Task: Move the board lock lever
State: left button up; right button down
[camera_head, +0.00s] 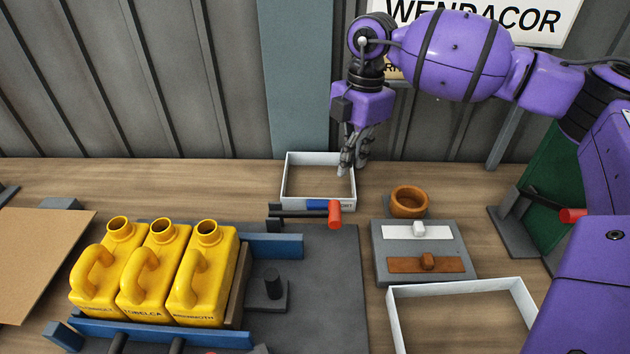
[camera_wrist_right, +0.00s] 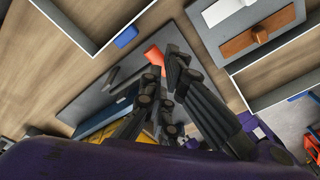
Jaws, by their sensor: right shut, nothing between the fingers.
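A dark lever with a red handle (camera_head: 335,214) lies at the back edge of the grey board (camera_head: 325,270). The red handle (camera_wrist_right: 154,58) also shows in the right wrist view, close to the fingertips in the picture, with contact unclear. Another dark lever with a red end (camera_head: 573,215) stands at the right beside a green panel. Which one the task calls the board lock lever is not marked. My right gripper (camera_head: 354,158), also in the wrist view (camera_wrist_right: 167,68), is shut and empty, pointing down above the white-rimmed tray. My left gripper is not in view.
Three yellow jerry cans (camera_head: 205,275) stand between blue rails (camera_head: 275,246) on the board. The white-rimmed tray (camera_head: 287,185) lies behind the lever. A brown bowl (camera_head: 409,203) and a grey block (camera_head: 392,263) with two sliders lie right. A larger white tray (camera_head: 455,284) lies in front.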

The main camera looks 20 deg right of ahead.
jog(key=shift+d+r, duration=0.2)
jog(key=shift+r, duration=1.65)
